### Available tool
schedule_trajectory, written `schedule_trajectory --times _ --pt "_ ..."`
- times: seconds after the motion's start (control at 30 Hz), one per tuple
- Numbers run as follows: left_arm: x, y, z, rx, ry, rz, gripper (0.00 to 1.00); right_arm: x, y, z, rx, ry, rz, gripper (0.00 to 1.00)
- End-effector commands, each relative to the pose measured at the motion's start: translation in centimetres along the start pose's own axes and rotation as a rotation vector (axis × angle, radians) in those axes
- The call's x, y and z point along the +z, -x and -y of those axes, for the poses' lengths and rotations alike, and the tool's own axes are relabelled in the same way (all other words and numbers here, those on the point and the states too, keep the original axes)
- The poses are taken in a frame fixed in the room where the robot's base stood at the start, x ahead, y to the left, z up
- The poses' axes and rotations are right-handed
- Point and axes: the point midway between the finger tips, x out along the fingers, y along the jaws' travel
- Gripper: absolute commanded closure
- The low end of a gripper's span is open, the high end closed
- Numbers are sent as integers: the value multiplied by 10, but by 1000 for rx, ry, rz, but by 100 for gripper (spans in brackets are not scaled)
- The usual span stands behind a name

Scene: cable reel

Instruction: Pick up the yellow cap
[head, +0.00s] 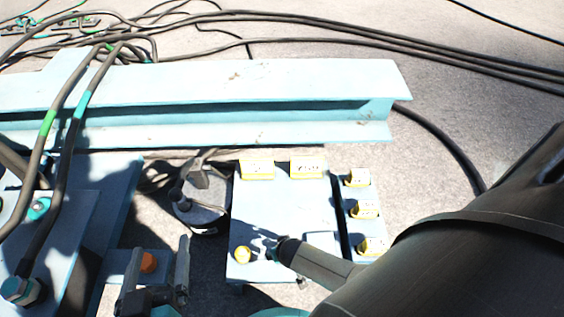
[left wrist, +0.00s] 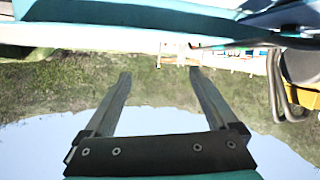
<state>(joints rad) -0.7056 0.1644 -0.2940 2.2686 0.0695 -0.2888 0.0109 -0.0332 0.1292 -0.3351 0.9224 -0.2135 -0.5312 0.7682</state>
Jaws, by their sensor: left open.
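A small round yellow cap (head: 243,254) sits near the front left corner of a light blue plate (head: 285,210). My left gripper (head: 158,248) is open, to the left of the plate and apart from the cap. In the left wrist view my left gripper (left wrist: 160,72) has its two fingers spread with nothing between them. The cap cannot be made out in that view. My right gripper cannot be made out in either view.
An orange round piece (head: 148,262) shows between my left fingers in the head view. Yellow labelled blocks (head: 257,168) line the plate's back. A light blue beam (head: 200,85) and dark cables (head: 330,30) lie behind.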

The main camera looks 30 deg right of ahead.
Motion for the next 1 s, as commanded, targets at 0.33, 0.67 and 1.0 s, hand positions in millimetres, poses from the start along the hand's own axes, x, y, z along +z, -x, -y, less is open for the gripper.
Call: schedule_trajectory --times 0.33,0.67,1.0 --pt "-7 5 -14 35 39 -173 8 5 -10 3 0 -1 0 3" --pt "-11 8 -17 41 48 -216 8 5 -11 4 0 -2 0 3" --pt "-11 8 -17 41 48 -215 8 5 -11 4 0 -2 0 30"
